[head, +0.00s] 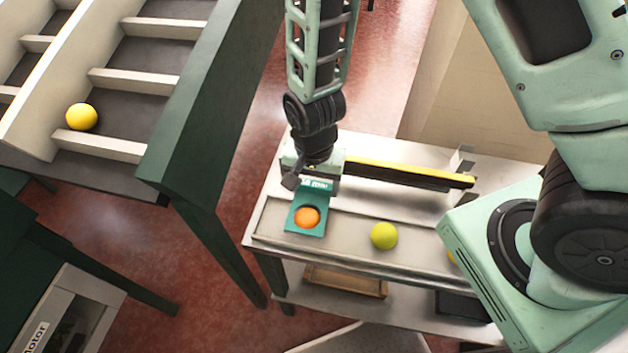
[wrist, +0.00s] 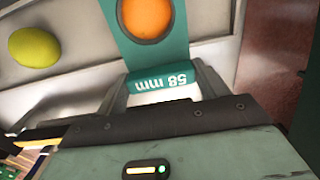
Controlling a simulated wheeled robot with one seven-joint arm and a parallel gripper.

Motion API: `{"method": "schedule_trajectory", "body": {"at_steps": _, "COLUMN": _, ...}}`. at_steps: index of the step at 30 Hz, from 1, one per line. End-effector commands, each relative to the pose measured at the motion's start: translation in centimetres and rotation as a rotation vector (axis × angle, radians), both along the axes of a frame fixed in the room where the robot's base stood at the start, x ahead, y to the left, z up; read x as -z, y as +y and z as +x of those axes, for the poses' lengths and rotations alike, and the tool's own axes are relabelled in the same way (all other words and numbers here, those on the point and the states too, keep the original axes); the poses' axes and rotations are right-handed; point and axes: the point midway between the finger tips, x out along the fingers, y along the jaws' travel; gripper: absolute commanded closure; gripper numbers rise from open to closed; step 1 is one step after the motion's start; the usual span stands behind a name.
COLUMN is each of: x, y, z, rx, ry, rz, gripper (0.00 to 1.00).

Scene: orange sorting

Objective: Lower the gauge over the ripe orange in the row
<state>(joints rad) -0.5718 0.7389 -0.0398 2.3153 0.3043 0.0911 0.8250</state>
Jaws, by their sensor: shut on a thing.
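My gripper (head: 313,180) is shut on the handle of the gauge, a teal plate (head: 298,226) with a round hole. The gauge also shows in the wrist view (wrist: 177,52), its handle marked "58 mm". The orange fruit (head: 307,217) shows through the hole, also in the wrist view (wrist: 148,17). Whether the plate rests around it or sits just above it, I cannot tell. A yellow-green fruit (head: 384,236) lies to the right on the same bench, also in the wrist view (wrist: 35,47). Another yellow fruit (head: 451,257) is mostly hidden by my arm.
The pale bench (head: 345,250) has a raised rim. A yellow-and-black bar (head: 410,174) lies along its back. A slatted conveyor (head: 150,83) with a yellow fruit (head: 82,117) stands at left, behind a dark green side wall (head: 215,100). A wooden tray (head: 345,282) sits on the lower shelf.

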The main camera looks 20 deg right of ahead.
Motion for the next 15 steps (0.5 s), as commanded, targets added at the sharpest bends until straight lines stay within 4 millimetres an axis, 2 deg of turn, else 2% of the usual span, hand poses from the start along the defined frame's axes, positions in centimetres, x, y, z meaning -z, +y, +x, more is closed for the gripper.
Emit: {"method": "schedule_trajectory", "body": {"at_steps": 15, "x": 1.09, "y": -0.01, "z": -0.01, "rx": 0.0, "ry": 0.0, "rz": 0.0, "gripper": 0.52}}
